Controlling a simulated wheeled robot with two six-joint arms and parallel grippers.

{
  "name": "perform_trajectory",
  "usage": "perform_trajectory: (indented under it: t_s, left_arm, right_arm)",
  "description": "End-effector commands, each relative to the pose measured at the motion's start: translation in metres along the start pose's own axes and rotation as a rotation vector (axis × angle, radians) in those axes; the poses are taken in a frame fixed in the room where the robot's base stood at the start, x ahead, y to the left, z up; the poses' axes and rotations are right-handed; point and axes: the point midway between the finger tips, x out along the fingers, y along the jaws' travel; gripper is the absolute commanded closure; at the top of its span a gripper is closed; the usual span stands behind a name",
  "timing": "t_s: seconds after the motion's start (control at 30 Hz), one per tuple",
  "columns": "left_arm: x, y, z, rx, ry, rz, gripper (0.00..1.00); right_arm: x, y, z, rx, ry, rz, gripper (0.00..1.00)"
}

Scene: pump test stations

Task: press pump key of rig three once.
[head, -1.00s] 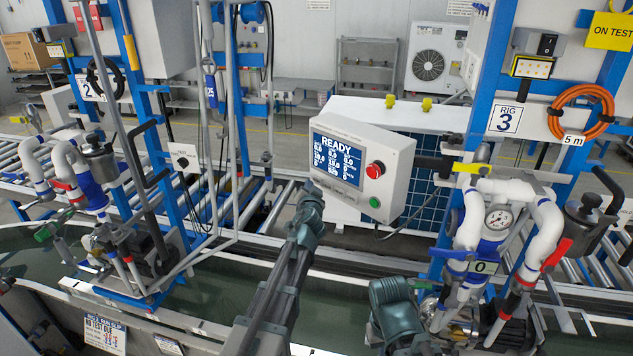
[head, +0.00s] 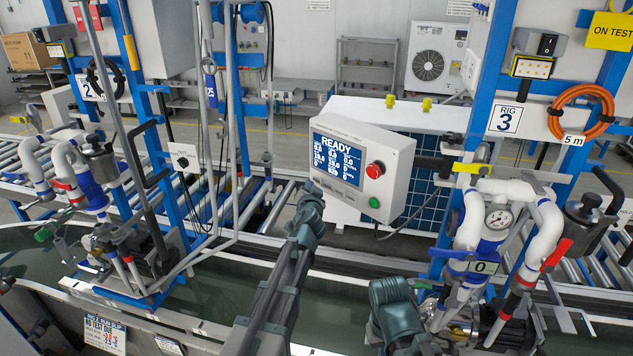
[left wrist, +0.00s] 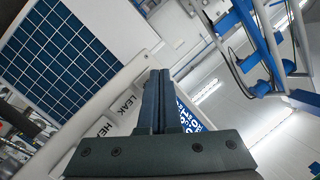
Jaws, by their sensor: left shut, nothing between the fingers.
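The RIG 3 sign (head: 507,119) hangs on a blue post. Left of it stands a tilted grey control box (head: 398,165) with a lit READY screen (head: 337,160), a red button (head: 375,169) and a green button (head: 375,202). I cannot tell which part is the pump key. My left gripper (head: 312,187) is by the box's lower left corner, largely hidden by its own wrist.
A switch box (head: 540,42) and a coiled orange hose (head: 581,111) are on the right post. White pipes with a gauge (head: 499,217) and a red-handled valve (head: 556,254) stand at lower right. Another piped rig (head: 100,165) stands at left. A water trough (head: 340,262) runs across the front.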

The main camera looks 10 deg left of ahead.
Motion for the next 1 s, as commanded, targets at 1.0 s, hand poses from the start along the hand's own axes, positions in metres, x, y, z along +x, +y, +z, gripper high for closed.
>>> perform_trajectory:
  t_s: [1.0]
  left_arm:
    - [0.0083, 0.006, -0.0062, 0.0, 0.0, 0.0, 1.0]
  right_arm:
    - [-0.0002, 0.0, 0.0, 0.0, 0.0, 0.0, 1.0]
